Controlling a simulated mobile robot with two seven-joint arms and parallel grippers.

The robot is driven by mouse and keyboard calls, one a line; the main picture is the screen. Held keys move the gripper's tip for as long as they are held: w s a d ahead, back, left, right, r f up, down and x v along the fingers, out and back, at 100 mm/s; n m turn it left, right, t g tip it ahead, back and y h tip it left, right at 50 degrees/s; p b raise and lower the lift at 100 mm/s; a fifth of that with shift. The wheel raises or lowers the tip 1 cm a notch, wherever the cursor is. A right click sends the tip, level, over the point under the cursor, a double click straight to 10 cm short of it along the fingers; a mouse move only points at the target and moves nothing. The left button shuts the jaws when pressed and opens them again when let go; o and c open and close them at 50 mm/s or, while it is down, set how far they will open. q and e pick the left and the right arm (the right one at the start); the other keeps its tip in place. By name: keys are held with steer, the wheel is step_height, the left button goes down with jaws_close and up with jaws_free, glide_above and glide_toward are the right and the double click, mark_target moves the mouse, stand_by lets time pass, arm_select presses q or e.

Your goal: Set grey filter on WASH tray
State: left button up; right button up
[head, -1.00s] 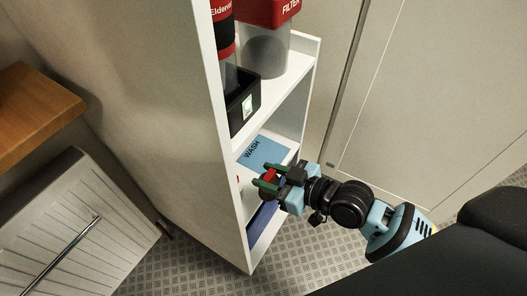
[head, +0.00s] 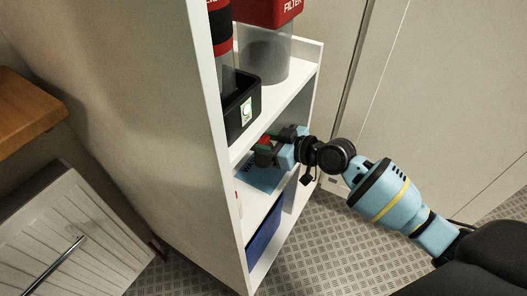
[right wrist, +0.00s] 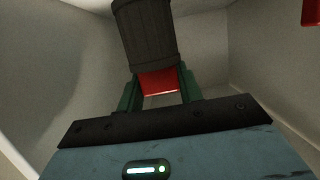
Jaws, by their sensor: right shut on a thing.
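My right gripper (head: 266,146) reaches into the middle level of the white shelf unit. In the right wrist view the gripper (right wrist: 160,92) is shut on the red end of a dark grey ribbed filter (right wrist: 145,38), whose grey body extends beyond the fingers. My left gripper is in neither view.
The shelf above carries a black box (head: 238,112) and a clear container with a red FILTER lid (head: 270,12). The unit's side panel (head: 212,150) stands close on the left. A dark blue bin (head: 264,236) sits on the lowest level. A small red-and-white item (head: 238,203) is at the shelf's left.

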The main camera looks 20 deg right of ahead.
steer(key=shift+f+b, duration=0.7)
steer(key=shift+f, duration=1.2)
steer(key=shift+r, duration=0.1)
steer(key=shift+f, duration=0.2)
steer(key=o, duration=0.9)
steer(key=shift+o, duration=0.4)
steer(key=shift+r, duration=0.1)
